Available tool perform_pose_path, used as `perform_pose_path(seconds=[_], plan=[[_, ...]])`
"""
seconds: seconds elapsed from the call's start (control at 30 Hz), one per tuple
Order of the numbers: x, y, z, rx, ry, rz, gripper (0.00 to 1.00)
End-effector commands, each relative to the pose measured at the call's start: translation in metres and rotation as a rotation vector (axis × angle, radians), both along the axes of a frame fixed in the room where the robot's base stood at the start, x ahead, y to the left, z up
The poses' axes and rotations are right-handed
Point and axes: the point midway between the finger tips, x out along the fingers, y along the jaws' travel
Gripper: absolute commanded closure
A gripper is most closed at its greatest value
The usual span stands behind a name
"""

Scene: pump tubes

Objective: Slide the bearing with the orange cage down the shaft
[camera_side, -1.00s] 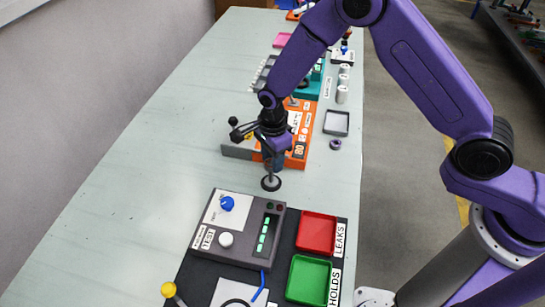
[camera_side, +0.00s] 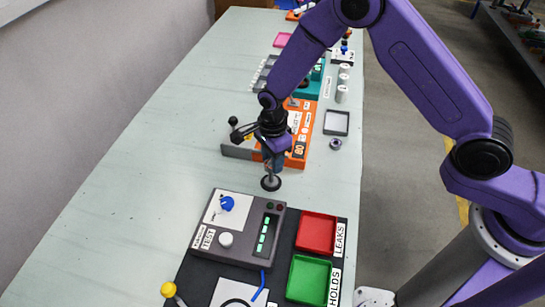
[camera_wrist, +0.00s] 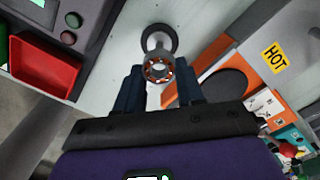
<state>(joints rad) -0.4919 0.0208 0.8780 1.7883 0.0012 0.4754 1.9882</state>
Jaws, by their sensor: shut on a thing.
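The bearing with the orange cage (camera_wrist: 158,70) is a small metal ring with orange between its races. It sits between the two dark fingertips of my gripper (camera_wrist: 160,88), which are shut on it. The shaft (camera_wrist: 158,42) is a short pale post on a dark round base (camera_wrist: 159,29), just beyond the bearing in the wrist view. The bearing lines up closely with the shaft, but I cannot tell how far it is around it. In the side view my gripper (camera_side: 273,157) is right above the shaft's dark base (camera_side: 271,183), and the bearing is hidden there.
A grey test box (camera_side: 238,225) stands in front, with a red tray (camera_side: 317,232) and a green tray (camera_side: 309,280) at its right. An orange unit (camera_side: 297,150) stands close behind my gripper. A small ring (camera_side: 335,144) lies at right. The table's left side is clear.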

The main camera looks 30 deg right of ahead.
Motion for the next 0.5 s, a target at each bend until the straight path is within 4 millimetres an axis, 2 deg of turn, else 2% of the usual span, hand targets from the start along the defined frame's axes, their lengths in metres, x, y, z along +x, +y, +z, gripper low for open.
perform_pose_path(seconds=[0.5], plan=[[0.0, 0.0, -0.011, 0.0, 0.0, 0.0, 0.99]])
